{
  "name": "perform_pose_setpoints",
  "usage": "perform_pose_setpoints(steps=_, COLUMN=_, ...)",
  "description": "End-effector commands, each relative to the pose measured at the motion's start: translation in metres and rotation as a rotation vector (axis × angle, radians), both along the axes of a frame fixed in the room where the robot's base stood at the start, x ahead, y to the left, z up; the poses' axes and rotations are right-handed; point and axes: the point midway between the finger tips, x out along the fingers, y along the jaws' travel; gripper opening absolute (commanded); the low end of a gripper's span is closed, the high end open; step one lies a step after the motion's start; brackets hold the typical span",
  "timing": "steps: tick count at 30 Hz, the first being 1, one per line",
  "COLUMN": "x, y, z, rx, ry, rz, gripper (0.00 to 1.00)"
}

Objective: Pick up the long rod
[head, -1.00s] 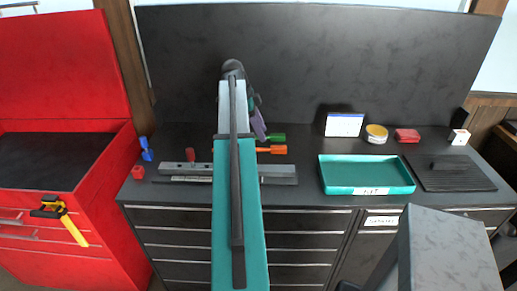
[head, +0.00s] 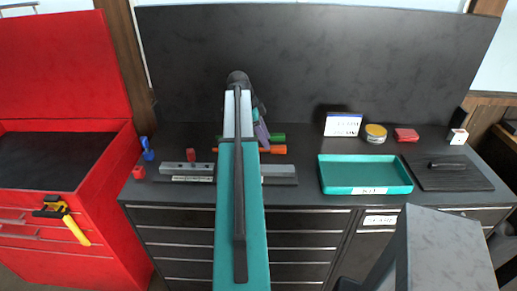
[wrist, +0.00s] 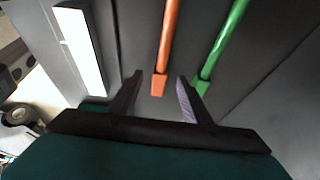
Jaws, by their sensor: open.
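In the wrist view an orange rod (wrist: 168,40) and a green rod (wrist: 224,38) lie side by side on the dark bench, both running out of the top edge. I cannot tell which is longer. The green rod is just outside the right finger. In the head view my gripper (head: 262,132) is partly behind my arm.
A grey rail (head: 278,171) lies along the bench front. A teal tray (head: 366,190) stands right of it, with a dark lid-like plate (head: 450,180) beyond. A red cabinet (head: 105,170) stands left.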

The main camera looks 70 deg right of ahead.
Motion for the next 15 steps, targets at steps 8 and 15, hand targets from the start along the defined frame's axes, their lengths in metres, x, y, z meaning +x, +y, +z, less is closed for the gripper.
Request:
perform_pose_setpoints(steps=8, x=-0.010, y=-0.005, z=-0.021, rx=0.002, ry=0.001, rz=-0.001, gripper=0.44)
perform_pose_setpoints(steps=15, x=-0.014, y=-0.007, z=-0.033, rx=0.000, ry=0.000, rz=0.000, gripper=0.44)
